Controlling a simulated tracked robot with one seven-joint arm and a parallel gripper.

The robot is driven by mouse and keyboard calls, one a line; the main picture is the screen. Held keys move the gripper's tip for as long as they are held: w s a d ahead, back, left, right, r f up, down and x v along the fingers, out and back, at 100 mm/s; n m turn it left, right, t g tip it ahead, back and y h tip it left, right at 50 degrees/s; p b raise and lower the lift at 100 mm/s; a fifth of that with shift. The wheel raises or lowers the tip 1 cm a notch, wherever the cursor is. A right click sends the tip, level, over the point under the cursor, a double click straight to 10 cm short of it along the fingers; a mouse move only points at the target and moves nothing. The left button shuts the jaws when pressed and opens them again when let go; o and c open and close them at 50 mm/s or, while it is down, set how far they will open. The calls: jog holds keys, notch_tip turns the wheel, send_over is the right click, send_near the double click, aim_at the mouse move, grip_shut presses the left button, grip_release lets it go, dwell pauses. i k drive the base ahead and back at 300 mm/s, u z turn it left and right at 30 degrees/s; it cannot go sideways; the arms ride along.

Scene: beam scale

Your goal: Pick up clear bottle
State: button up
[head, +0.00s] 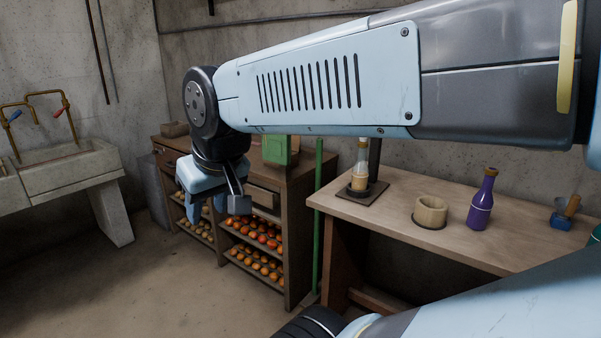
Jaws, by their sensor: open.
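A clear bottle (361,158) with a tan lower part stands upright on a dark square plate (378,190) at the left end of the wooden table (467,235). My arm passes in front of its top, so the upper end is partly hidden. My gripper (229,204) hangs at the left, pointing down, in front of the wooden shelf unit. It is open, with nothing seen between its fingers. It is well apart from the bottle, to its left in the picture.
A round wooden cup (431,211), a purple bottle (481,202) and a blue object with a wooden handle (565,212) stand along the table. A green pole (318,210) rises left of the table. The shelf unit (290,235) holds several round fruits.

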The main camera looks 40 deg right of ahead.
aim_at(361, 171)
jog(key=u, duration=0.95)
jog(key=k, duration=1.5)
jog(key=z, duration=1.9)
jog(key=i, duration=1)
